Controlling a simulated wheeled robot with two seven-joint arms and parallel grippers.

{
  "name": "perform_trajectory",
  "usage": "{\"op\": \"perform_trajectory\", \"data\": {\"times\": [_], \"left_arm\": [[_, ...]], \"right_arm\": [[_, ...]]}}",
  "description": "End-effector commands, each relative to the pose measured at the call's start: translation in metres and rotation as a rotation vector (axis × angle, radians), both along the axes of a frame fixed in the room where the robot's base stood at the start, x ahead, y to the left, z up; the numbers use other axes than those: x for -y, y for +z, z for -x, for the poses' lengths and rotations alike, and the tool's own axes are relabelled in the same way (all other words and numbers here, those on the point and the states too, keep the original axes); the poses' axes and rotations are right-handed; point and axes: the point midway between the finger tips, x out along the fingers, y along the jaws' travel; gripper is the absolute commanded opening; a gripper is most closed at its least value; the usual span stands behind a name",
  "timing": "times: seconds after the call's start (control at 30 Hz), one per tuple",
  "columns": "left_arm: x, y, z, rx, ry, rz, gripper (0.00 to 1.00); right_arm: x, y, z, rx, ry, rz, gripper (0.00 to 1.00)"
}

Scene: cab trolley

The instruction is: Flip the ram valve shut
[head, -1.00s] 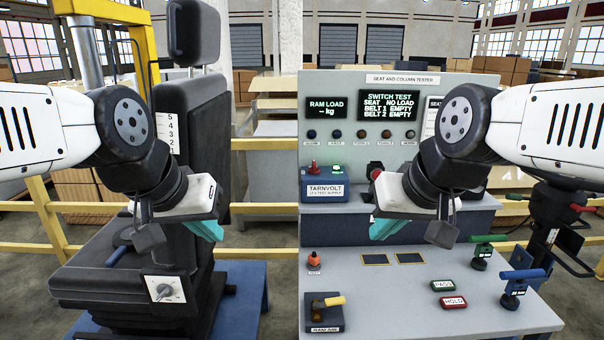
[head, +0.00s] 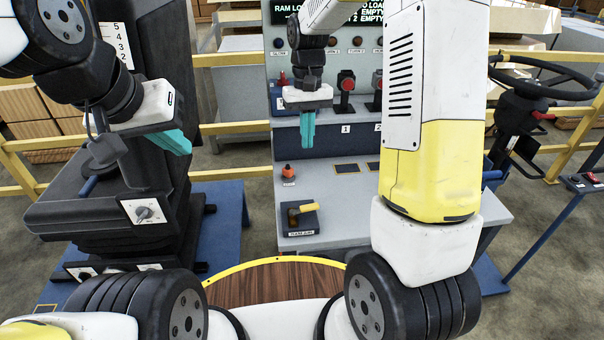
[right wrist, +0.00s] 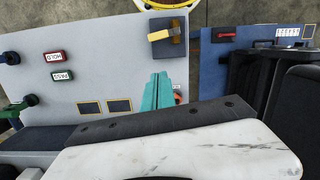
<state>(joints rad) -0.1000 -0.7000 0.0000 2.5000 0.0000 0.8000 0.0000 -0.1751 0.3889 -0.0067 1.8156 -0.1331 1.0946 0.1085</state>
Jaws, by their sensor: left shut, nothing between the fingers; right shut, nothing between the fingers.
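The ram valve is a small dark box labelled RAM AIR (head: 299,219) with a yellow lever, at the near left corner of the grey bench. Its yellow handle (head: 306,208) points to the right in the head view. The valve also shows at the top of the right wrist view (right wrist: 166,40). My right gripper (head: 308,132) is shut and empty, its teal fingers pointing down above the back of the bench, apart from the valve. Its fingers (right wrist: 165,92) also show in the right wrist view. My left gripper (head: 178,143) is shut and empty beside the black seat.
An orange-red button (head: 288,171) stands on the bench behind the valve. The bench top (head: 345,205) is bare around the valve. The black seat (head: 75,215) stands at left on a blue base. A steering wheel (head: 543,78) is at right.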

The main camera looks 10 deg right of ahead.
Motion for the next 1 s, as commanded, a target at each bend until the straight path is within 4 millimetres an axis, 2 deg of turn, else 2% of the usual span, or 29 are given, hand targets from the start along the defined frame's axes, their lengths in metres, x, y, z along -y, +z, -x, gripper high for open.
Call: {"op": "perform_trajectory", "data": {"times": [0.03,0.13,0.37,0.57,0.87,0.9,1.0], "left_arm": [[0.0,0.0,0.0,0.0,0.0,0.0,0.0],[0.0,0.0,0.0,0.0,0.0,0.0,0.0],[0.0,0.0,0.0,0.0,0.0,0.0,0.0],[0.0,0.0,0.0,0.0,0.0,0.0,0.0],[0.0,0.0,0.0,0.0,0.0,0.0,0.0],[0.0,0.0,0.0,0.0,0.0,0.0,0.0],[0.0,0.0,0.0,0.0,0.0,0.0,0.0]], "right_arm": [[-0.004,-0.017,-0.007,-0.034,0.006,0.013,0.0],[-0.009,-0.038,-0.016,-0.08,0.015,0.033,0.0],[-0.012,-0.06,-0.02,-0.115,0.02,0.051,0.0],[-0.01,-0.088,-0.012,-0.117,0.02,0.051,0.0],[-0.008,-0.15,0.004,-0.117,0.021,0.05,0.0],[-0.007,-0.155,0.007,-0.117,0.021,0.05,0.0],[-0.005,-0.151,0.024,-0.114,0.02,0.049,0.0]]}}
